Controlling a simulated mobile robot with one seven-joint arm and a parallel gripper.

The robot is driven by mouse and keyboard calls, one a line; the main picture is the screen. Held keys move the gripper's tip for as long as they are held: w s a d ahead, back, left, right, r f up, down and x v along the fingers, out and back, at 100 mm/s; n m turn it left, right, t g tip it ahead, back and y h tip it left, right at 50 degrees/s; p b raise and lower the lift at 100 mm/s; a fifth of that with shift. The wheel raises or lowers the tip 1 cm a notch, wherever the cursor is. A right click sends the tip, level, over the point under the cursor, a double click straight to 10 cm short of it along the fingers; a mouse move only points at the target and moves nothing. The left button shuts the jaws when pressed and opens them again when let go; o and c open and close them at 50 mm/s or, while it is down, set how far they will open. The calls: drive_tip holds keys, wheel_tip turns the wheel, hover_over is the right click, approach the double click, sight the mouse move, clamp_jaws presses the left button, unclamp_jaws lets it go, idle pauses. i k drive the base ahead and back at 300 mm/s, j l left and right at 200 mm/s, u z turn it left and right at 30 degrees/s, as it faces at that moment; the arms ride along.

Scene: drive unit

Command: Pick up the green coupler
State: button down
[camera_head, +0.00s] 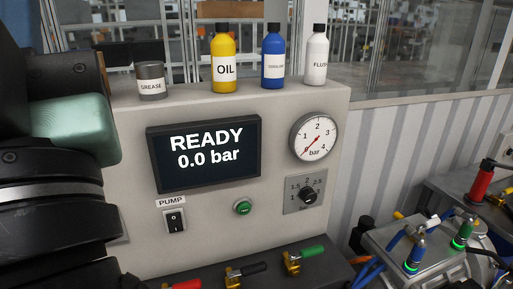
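A small green coupler-like fitting (463,234) stands upright on the grey metal drive unit (395,240) at the right, with a bright green ring near its base. A blue fitting (415,252) with a green ring stands to its left, with blue hose beside it. A brass fitting with a green handle (308,253) sits on the dark ledge at the bottom; I cannot tell whether it counts as a coupler. My dark arm fills the left edge. My gripper is not in view.
A beige panel holds a screen (205,153) reading READY 0.0 bar, a gauge (314,137), a pump switch (174,220) and a green button (243,208). Grease, oil, coolant and flush containers stand on top. A red fitting (481,183) stands upright at the far right.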

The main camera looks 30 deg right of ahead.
sight(461, 237)
drive_tip(key=k+l+z, duration=0.5)
drive_tip(key=z, duration=0.2)
drive_tip(key=l+z, duration=0.1)
drive_tip(key=z, duration=1.05)
